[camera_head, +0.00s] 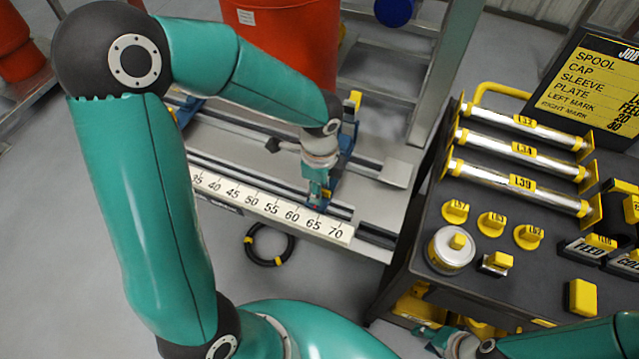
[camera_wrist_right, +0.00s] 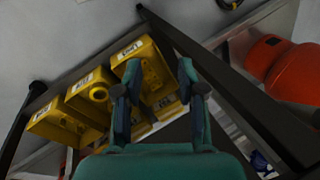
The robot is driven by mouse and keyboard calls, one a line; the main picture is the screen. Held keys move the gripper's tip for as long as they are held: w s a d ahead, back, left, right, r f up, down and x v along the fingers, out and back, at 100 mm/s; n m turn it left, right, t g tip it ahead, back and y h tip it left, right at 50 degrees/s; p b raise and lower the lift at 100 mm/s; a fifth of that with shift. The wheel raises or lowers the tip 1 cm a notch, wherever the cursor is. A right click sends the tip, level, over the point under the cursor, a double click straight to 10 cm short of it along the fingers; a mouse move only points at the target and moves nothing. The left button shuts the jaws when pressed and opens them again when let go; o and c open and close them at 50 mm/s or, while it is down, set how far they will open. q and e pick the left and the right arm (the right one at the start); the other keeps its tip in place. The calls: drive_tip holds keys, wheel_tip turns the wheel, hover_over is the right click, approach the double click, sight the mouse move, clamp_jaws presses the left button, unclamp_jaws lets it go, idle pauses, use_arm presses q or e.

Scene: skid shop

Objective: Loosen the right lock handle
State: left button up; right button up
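The rail fixture carries a white number scale (camera_head: 272,208) that reads up to 70 at its right end. A blue carriage (camera_head: 346,140) with a yellow upright piece (camera_head: 355,99) stands on the rails near the right end; I cannot tell whether this piece is the right lock handle. My left gripper (camera_head: 318,192) points down at the carriage's near side, just above the 65 mark. Its fingers and what they touch are too small and covered to make out. My right gripper (camera_head: 428,334) is low by the cart; in the right wrist view (camera_wrist_right: 158,85) its fingers are apart and empty.
A dark cart (camera_head: 412,262) at right holds silver spools (camera_head: 520,152), yellow-topped caps (camera_head: 455,211) and a job board (camera_head: 600,85). Yellow bins (camera_wrist_right: 88,98) lie beyond my right gripper. An orange drum (camera_head: 290,35) stands behind the rails. A black ring (camera_head: 268,245) lies on the floor.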

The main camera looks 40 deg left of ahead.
use_arm(q)
drive_tip(key=shift+r+p, duration=2.6)
drive_tip(key=shift+r, duration=0.75)
drive_tip(key=shift+f, duration=0.1)
drive_tip(key=shift+n+b, duration=0.3)
drive_tip(key=n+b, duration=0.1)
drive_tip(key=n, duration=0.1)
drive_tip(key=shift+n, duration=0.3)
drive_tip(key=n, duration=0.1)
drive_tip(key=n+b, duration=0.1)
drive_tip(key=shift+r+n, duration=0.25)
drive_tip(key=shift+n, duration=0.15)
drive_tip(key=shift+r+n, duration=0.2)
drive_tip(key=shift+n, duration=0.3)
